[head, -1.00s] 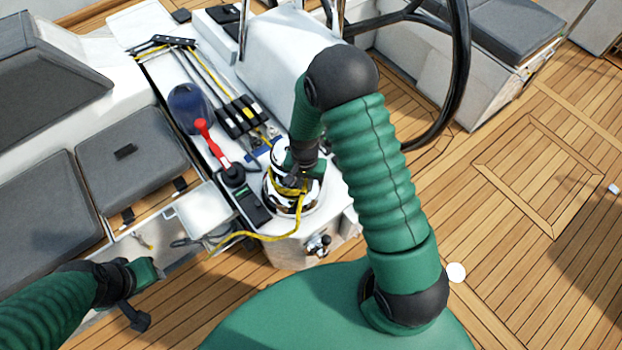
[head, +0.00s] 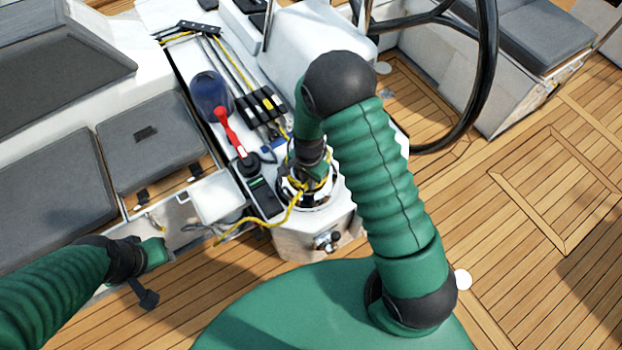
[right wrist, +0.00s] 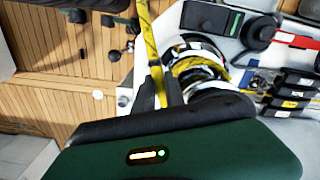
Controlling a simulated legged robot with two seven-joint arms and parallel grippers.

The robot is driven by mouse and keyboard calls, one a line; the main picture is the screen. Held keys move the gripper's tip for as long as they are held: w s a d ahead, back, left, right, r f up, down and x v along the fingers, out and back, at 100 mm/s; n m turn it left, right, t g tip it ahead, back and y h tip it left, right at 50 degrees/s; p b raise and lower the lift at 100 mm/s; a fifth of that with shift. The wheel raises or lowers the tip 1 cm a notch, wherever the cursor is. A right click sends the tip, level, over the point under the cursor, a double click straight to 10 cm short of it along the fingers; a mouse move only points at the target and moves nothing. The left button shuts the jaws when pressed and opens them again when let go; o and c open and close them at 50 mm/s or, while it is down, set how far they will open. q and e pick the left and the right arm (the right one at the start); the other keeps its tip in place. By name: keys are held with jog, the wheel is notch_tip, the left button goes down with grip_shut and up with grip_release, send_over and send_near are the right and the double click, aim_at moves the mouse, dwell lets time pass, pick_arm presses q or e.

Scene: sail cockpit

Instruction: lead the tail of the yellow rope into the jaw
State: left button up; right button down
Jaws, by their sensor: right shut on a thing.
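The winch (head: 318,206) is a shiny drum on the white console, with the yellow rope (head: 287,216) around it. Its tail runs from my right gripper down and left toward the open locker. My right gripper (head: 306,183) is close over the winch's top and hides much of it, including the jaw. In the right wrist view its dark fingers (right wrist: 160,92) are shut on the rope (right wrist: 149,50), beside the winch (right wrist: 198,62) with its yellow turns. I cannot tell whether any tail lies in the jaw. My left gripper (head: 160,254) is away at the lower left, its fingers unclear.
The black steering wheel (head: 487,70) is at the right. Teak floor (head: 540,240) is open on the right.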

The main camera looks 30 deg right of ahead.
jog(key=shift+w+a+m, duration=0.25)
jog(key=shift+a+m, duration=0.2)
jog(key=shift+m, duration=0.05)
jog(key=shift+w+a+m, duration=0.25)
jog(key=shift+a+m, duration=0.2)
jog(key=shift+m, duration=0.05)
jog(key=shift+p, duration=0.3)
jog(key=shift+w+a+m+p, duration=0.45)
jog(key=shift+w+a+m, duration=0.35)
jog(key=shift+m, duration=0.3)
jog(key=c, duration=1.5)
grip_release()
jog(key=shift+a, duration=0.1)
jog(key=o, duration=0.7)
jog(key=shift+c, duration=0.2)
